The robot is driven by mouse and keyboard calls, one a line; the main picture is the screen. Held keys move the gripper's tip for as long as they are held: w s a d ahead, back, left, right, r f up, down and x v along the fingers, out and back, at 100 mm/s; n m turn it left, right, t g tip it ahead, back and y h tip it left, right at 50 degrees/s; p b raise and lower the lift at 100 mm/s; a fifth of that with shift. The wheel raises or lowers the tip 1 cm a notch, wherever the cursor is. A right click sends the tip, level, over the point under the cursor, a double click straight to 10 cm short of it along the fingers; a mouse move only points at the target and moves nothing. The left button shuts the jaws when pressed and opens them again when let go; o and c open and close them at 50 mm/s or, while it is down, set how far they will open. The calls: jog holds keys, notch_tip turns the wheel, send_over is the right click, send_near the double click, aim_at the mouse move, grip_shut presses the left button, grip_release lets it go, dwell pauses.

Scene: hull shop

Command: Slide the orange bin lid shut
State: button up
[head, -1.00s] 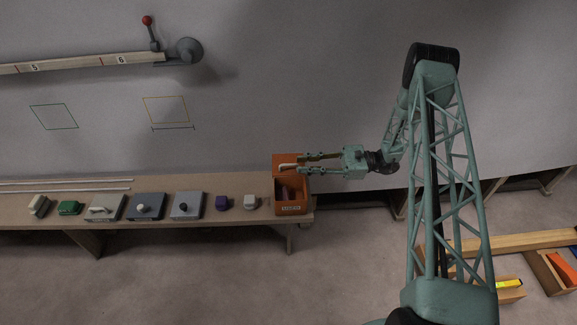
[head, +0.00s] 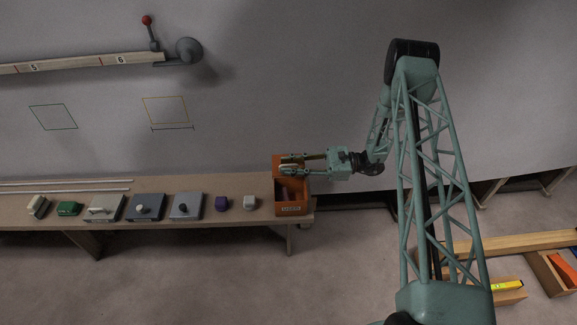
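The orange bin (head: 292,209) stands at the right end of the long bench. Its orange lid (head: 278,158) covers the back part, and the front part of the opening shows the darker inside. My gripper (head: 283,165) reaches in from the right over the lid. Its two fingers are spread apart, one behind the other in the picture. The lid's pale handle is mostly hidden by the fingers, and I cannot tell whether they touch it.
The wall rises close behind. Wooden boxes (head: 551,275) lie on the floor at right.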

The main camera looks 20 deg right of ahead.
grip_shut()
jog(key=shift+s, duration=0.1)
jog(key=s+a, duration=0.1)
jog(key=s, duration=0.3)
jog(key=s+p, duration=0.1)
jog(key=s, duration=0.3)
jog(key=s+a, duration=0.1)
jog(key=s, duration=0.3)
jog(key=shift+a+p, duration=0.3)
jog(key=shift+s, duration=0.1)
grip_release()
jog(key=shift+d, duration=0.25)
jog(key=v, duration=1.1)
jog(key=shift+d, duration=0.25)
